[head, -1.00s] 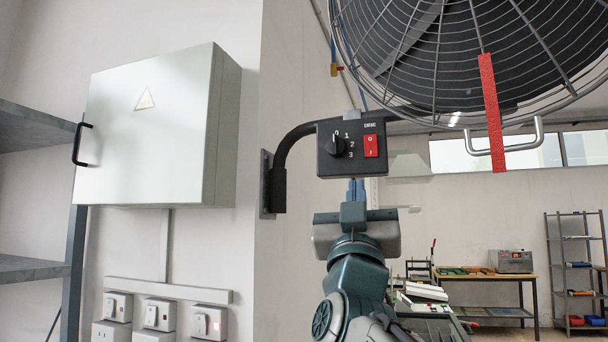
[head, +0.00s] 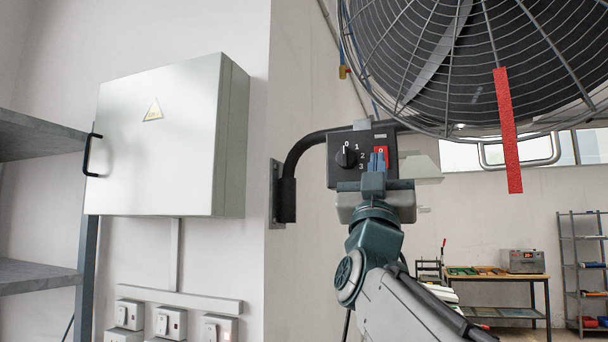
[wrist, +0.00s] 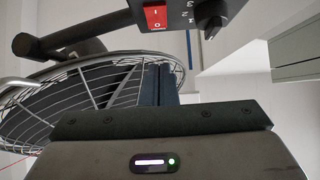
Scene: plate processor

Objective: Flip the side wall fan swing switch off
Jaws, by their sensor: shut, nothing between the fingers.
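The fan's black control box (head: 337,174) hangs on a curved black arm from the wall edge. It carries a black rotary knob (head: 346,157) at left and a red rocker switch (head: 381,151) at right. In the head view, the blue fingertips of my gripper (head: 377,162) are shut and empty, and cover the lower part of the red switch. In the wrist view, the red switch (wrist: 156,16) and the knob (wrist: 209,15) show at the top. The closed fingers (wrist: 158,75) appear just below the switch there; whether they touch it I cannot tell.
The large caged fan (head: 455,70) is above and right of the box, with a red strip (head: 508,135) hanging from it. A grey wall cabinet (head: 160,150) and several wall sockets (head: 171,322) are at left. A work table (head: 500,278) stands far back.

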